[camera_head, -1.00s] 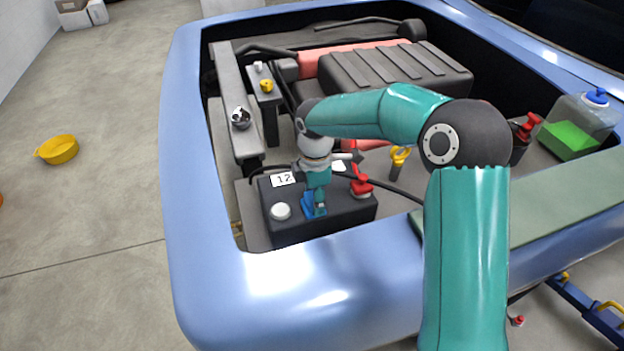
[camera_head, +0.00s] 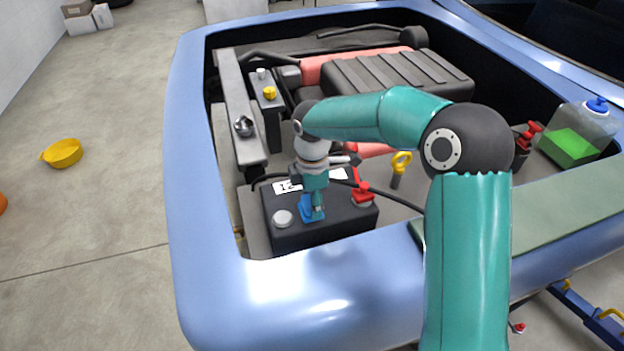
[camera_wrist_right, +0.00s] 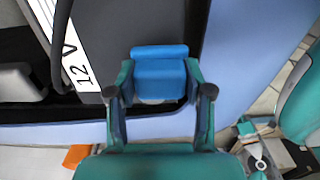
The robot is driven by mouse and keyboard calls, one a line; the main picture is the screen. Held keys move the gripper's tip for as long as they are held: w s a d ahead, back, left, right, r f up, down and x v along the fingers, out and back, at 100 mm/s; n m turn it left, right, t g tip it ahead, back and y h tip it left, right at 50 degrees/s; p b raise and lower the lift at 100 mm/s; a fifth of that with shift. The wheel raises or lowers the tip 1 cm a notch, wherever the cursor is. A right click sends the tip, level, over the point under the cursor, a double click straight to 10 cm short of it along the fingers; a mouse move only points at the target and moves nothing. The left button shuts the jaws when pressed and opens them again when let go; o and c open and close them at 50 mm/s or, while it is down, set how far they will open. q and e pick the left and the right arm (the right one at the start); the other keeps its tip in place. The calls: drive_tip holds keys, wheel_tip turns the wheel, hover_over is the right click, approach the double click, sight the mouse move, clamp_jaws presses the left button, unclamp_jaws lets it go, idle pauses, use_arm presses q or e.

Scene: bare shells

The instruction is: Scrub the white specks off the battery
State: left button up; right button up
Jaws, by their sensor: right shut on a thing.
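The battery (camera_head: 330,221) is a black box near the front left of the engine bay, with a white label marked 12 V (camera_wrist_right: 78,60). A round pale terminal (camera_head: 283,219) is on its left end and a red clamp (camera_head: 362,194) on its right. My right gripper (camera_head: 313,207) is shut on a blue block-shaped scrubber (camera_head: 305,212), low over the battery top between the terminals. In the right wrist view the scrubber (camera_wrist_right: 160,75) sits between both fingers. I cannot tell whether it touches the battery. I make out no white specks. My left gripper is not in view.
The blue car body rim (camera_head: 300,300) surrounds the bay. A black cable runs over the battery's back. A yellow-ringed dipstick (camera_head: 400,163) and a reservoir with green fluid (camera_head: 572,140) are to the right.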

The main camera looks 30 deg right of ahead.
drive_tip(key=shift+r+p, duration=1.95)
drive_tip(key=shift+r, duration=0.8)
